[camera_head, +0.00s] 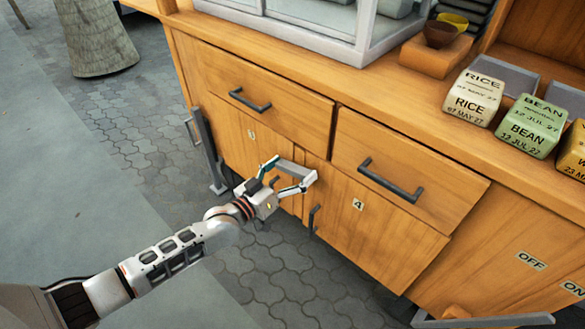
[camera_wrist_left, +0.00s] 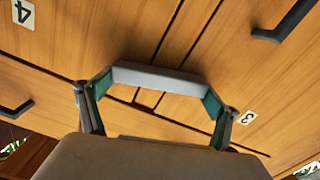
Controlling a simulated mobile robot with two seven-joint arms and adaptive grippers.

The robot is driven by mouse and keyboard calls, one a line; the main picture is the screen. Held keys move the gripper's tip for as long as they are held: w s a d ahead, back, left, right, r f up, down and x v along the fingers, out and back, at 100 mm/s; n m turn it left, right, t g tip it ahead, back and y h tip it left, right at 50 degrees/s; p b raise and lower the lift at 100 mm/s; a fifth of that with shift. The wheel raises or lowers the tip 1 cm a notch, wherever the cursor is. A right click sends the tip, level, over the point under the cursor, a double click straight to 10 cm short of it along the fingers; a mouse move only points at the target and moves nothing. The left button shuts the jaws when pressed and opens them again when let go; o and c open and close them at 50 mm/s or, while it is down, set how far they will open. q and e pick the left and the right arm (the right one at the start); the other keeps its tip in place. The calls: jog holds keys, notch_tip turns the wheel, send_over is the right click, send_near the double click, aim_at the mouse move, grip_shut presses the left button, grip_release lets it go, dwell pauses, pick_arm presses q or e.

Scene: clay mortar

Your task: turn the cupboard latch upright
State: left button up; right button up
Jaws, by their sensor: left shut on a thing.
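The cupboard latch (camera_head: 293,170) is a grey bar on the cupboard front, lying across the gap between the two lower doors, below the drawers. In the left wrist view the latch (camera_wrist_left: 160,78) runs sideways across the door seam. My left gripper (camera_head: 290,176) reaches it from the lower left and is shut on it, with one green-padded finger at each end of the bar. It also shows in the left wrist view (camera_wrist_left: 158,88). The latch's pivot is hidden. My right gripper is in neither view.
The drawer handles (camera_head: 249,101) and (camera_head: 391,180) jut out above the doors. A door handle (camera_head: 312,220) is close below the gripper. Labelled rice (camera_head: 470,98) and bean (camera_head: 528,127) blocks stand on the counter. Paved floor (camera_head: 150,150) is free at the left.

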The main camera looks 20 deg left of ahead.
pick_arm(q)
jog(key=n, duration=0.3)
jog(key=shift+a, duration=0.1)
jog(key=n, duration=0.2)
jog(key=shift+a+f+n, duration=0.1)
jog(key=shift+f+n, duration=0.05)
jog(key=shift+n, duration=0.15)
jog(key=n, duration=0.2)
jog(key=shift+f+n, duration=0.2)
jog(key=shift+n, duration=0.2)
jog(key=n, duration=0.2)
jog(key=shift+a+f+n, duration=0.1)
jog(key=shift+n, duration=0.2)
jog(key=shift+f+n+b, duration=0.1)
jog(key=shift+n+b, duration=0.2)
jog(key=shift+n, duration=1.6)
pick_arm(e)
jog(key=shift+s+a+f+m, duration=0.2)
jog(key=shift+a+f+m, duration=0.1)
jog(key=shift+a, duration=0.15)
pick_arm(q)
jog(key=o, duration=0.9)
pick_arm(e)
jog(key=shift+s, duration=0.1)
